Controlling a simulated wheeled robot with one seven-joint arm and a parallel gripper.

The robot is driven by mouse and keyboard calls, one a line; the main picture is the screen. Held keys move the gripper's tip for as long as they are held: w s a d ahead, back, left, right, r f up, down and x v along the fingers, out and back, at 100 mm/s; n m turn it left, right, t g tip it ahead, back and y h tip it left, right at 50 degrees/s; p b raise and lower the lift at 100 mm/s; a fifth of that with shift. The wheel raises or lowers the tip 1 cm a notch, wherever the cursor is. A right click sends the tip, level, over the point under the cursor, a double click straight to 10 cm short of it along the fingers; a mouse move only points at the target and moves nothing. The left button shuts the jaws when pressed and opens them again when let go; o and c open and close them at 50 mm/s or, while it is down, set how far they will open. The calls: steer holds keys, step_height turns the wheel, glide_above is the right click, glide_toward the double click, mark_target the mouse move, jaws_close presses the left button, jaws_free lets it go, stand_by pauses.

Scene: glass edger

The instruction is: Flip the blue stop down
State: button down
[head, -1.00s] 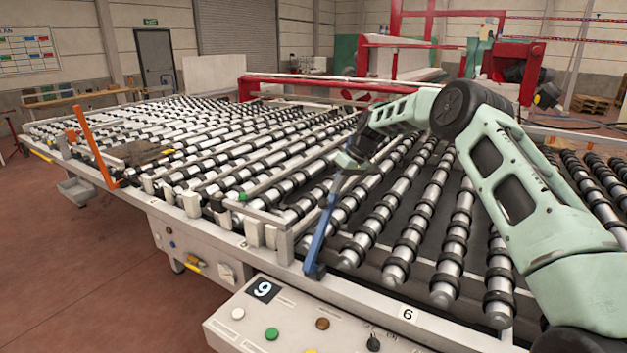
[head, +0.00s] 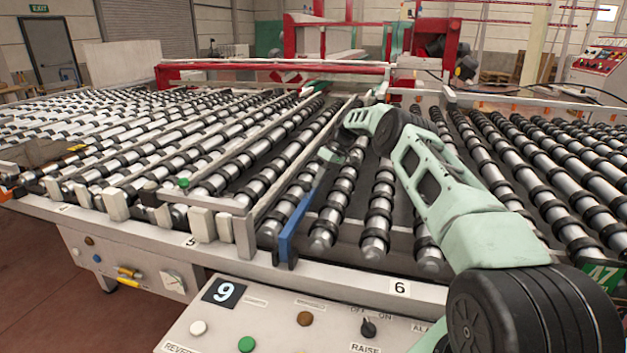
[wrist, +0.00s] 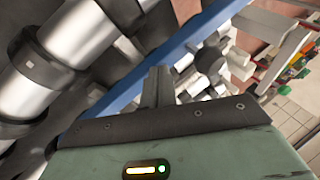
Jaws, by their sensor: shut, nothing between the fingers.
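The blue stop (head: 297,222) is a bar hinged at the front rail of the roller table, near the rail's middle in the head view. It stands tilted, its upper end leaning right and back over the rollers. My gripper (head: 323,166) is at the bar's upper end, shut and holding nothing. In the wrist view the blue stop (wrist: 185,47) runs diagonally just beyond the closed fingers (wrist: 156,82). Whether the fingers touch the bar cannot be told.
Rows of black-ringed rollers (head: 378,215) fill the table. A white post (head: 244,237) stands just left of the stop on the front rail (head: 340,281). A control panel (head: 280,325) with buttons juts out in front. Part of an orange stop (head: 6,193) shows at the far left.

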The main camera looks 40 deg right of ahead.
steer(key=shift+d+f+b, duration=0.15)
steer(key=shift+f+b, duration=0.15)
steer(key=shift+f, duration=0.4)
steer(key=shift+d+f+b, duration=0.15)
steer(key=shift+f+b, duration=0.15)
steer(key=shift+f, duration=0.35)
steer(key=shift+s, duration=0.1)
steer(key=w+a+p+v, duration=0.1)
steer(key=p+v, duration=0.2)
steer(key=v, duration=0.6)
steer(key=shift+s+r, duration=0.3)
steer(key=shift+r, duration=0.05)
